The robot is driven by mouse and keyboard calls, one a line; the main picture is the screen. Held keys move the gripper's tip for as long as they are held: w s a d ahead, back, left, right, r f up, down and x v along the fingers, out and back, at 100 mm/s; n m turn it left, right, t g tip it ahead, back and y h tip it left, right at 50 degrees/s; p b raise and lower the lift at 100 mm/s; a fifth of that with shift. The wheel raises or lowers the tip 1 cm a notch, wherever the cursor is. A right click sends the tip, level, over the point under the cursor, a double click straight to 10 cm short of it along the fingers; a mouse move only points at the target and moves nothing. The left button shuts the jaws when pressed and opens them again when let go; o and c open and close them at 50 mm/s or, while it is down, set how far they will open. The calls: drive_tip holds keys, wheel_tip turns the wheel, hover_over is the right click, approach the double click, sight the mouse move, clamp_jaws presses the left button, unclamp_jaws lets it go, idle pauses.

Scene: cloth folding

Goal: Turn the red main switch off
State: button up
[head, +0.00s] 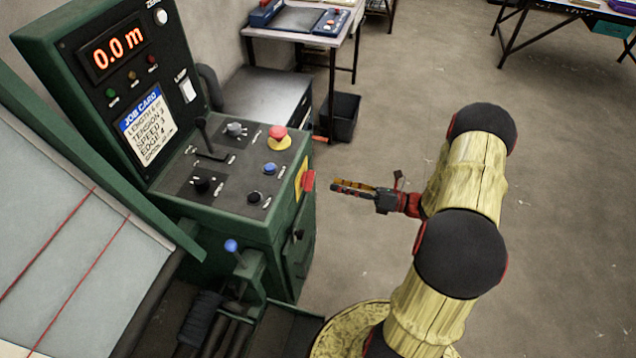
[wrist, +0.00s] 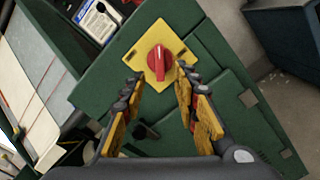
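The red main switch (wrist: 159,60) is a rotary knob on a yellow plate (wrist: 142,47) on the side of the green machine cabinet. In the head view the red knob (head: 308,181) shows edge-on on the cabinet's right side. My gripper (head: 338,187) points at it from the right, with a small gap. In the wrist view my gripper (wrist: 156,80) is open. Its two fingers with yellow pads stand on either side of and below the knob, apart from it. The knob's handle stands nearly upright in the wrist picture. Any on/off marking is too small to read.
The display (head: 117,52) reads 0.0 m. A black bin (head: 343,117) and a small table stand behind.

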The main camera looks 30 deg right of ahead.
sight(308, 180)
drive_tip(key=b+x, duration=0.1)
drive_tip(key=x, duration=0.6)
drive_tip(key=shift+b, duration=0.35)
drive_tip(key=shift+w+a+f, duration=0.1)
drive_tip(key=shift+c, duration=0.4)
clamp_jaws()
